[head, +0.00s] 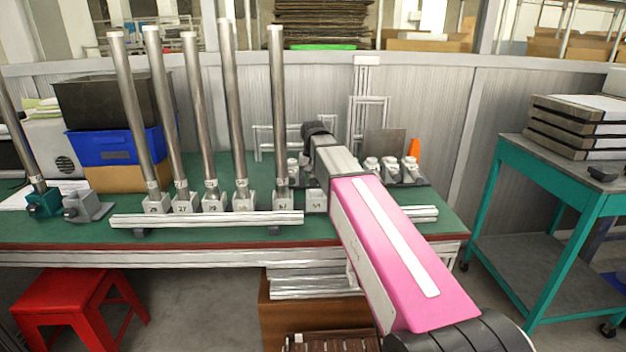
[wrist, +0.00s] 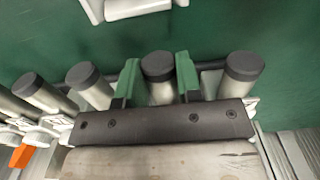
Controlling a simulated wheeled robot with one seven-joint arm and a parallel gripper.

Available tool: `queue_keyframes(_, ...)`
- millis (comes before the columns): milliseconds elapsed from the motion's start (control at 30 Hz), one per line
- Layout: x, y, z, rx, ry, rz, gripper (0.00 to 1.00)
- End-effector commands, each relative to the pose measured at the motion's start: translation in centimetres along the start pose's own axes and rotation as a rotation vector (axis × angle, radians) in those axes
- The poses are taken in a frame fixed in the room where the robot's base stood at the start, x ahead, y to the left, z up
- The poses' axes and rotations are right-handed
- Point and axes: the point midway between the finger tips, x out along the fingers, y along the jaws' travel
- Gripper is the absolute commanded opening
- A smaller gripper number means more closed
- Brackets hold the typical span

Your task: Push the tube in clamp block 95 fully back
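Several tall grey tubes stand upright in a row of grey clamp blocks on the green bench, among them a tube (head: 278,100) in a block (head: 283,201) just left of my arm. The block numbers are too small to read surely, so I cannot tell which is 95. A further block (head: 315,201) is partly behind my arm. My gripper (wrist: 156,62) has its green fingers apart. A dark-capped grey cylinder (wrist: 158,88) shows between them in the wrist view; I see no clear grip on it. In the head view my arm hides the fingers.
A pale rail (head: 205,219) runs along the bench front before the blocks. Small white-topped pieces (head: 390,165) and an orange cone (head: 414,147) stand right of my arm. Other dark-capped cylinders (wrist: 240,78) flank the fingers closely. A teal-framed cart (head: 560,170) stands right.

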Motion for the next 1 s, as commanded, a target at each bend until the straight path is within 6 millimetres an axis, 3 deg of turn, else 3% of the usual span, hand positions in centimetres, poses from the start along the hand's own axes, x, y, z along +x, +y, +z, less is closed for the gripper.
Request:
queue_keyframes(300,0.0,-0.1,-3.6,0.000,0.000,0.000,0.00)
queue_keyframes(567,0.0,0.0,-3.5,0.000,0.000,0.000,0.00)
queue_keyframes(600,0.0,0.0,-3.5,0.000,0.000,0.000,0.39)
queue_keyframes(667,0.0,0.0,-3.5,0.000,0.000,0.000,0.58)
queue_keyframes(1000,-0.2,0.0,-3.5,0.000,0.000,0.000,0.58)
